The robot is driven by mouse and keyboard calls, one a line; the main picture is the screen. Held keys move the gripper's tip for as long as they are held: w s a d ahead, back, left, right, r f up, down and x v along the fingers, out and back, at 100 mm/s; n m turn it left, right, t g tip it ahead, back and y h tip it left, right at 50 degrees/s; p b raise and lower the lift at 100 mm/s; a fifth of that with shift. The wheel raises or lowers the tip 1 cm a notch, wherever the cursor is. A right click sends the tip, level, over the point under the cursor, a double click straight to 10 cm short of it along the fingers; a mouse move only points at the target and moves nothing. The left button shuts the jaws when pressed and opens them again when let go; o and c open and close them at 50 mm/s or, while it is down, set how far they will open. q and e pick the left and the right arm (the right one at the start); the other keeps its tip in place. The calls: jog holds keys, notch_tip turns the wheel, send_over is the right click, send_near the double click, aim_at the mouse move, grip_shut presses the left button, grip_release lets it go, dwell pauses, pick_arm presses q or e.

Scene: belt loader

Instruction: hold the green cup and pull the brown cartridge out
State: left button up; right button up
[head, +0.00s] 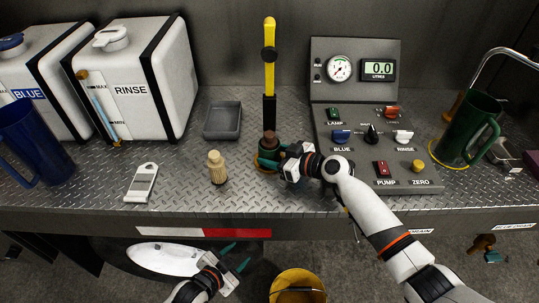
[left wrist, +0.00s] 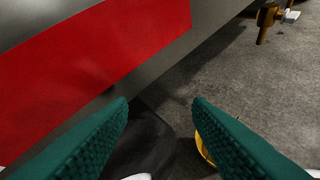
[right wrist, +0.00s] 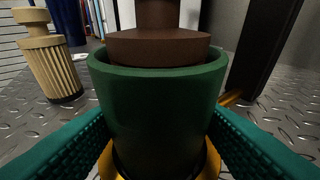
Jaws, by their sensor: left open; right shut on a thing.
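The small green cup (right wrist: 160,112) stands upright on the metal deck in a yellow ring, seen close in the right wrist view. The brown cartridge (right wrist: 158,46) sits in its mouth with its flange and stem above the rim; its lower part is hidden. In the head view the cartridge (head: 269,138) shows beside my right gripper (head: 273,155). My right gripper is shut on the green cup, one finger on each side. My left gripper (head: 236,257) is open and empty, low in front of the deck's front edge; its fingers also show in the left wrist view (left wrist: 160,104).
A ribbed tan peg (head: 217,168) stands left of the cup. A yellow-and-black post (head: 269,75) rises behind it. The control panel (head: 370,120) is to the right. A grey tray (head: 223,120) lies behind left. A yellow bucket (head: 297,279) is below the deck.

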jog(key=shift+f, duration=0.1)
pick_arm(q)
jog(key=d+r+m+t+h, duration=0.2)
jog(key=d+r+m+h, duration=0.1)
jog(key=r, duration=0.7)
jog(key=d+r+m+t+h, duration=0.2)
jog(key=d+r+m+h, duration=0.1)
jog(key=r, duration=0.7)
jog(key=s+d+r+m+g+h, duration=0.2)
jog(key=s+r+m+g+h, duration=0.1)
jog(key=s+r+m+h, duration=0.55)
pick_arm(e)
jog(key=shift+s, duration=0.1)
pick_arm(q)
jog(key=n+g+y, duration=0.5)
jog(key=n+y, duration=0.6)
jog(key=n, duration=0.2)
send_near(265, 143)
jog(key=shift+m, duration=0.25)
jog(key=shift+w+d+r+x, duration=0.15)
jog(key=shift+r+x, duration=0.15)
jog(key=shift+x, duration=1.1)
jog(key=shift+w+d+r+x, duration=0.1)
jog(key=shift+d+r+x, duration=0.15)
jog(key=shift+x, duration=1.15)
jog(key=shift+w+d+r+x, duration=0.1)
jog(key=shift+r+x, duration=0.2)
jog(key=shift+x, duration=1.1)
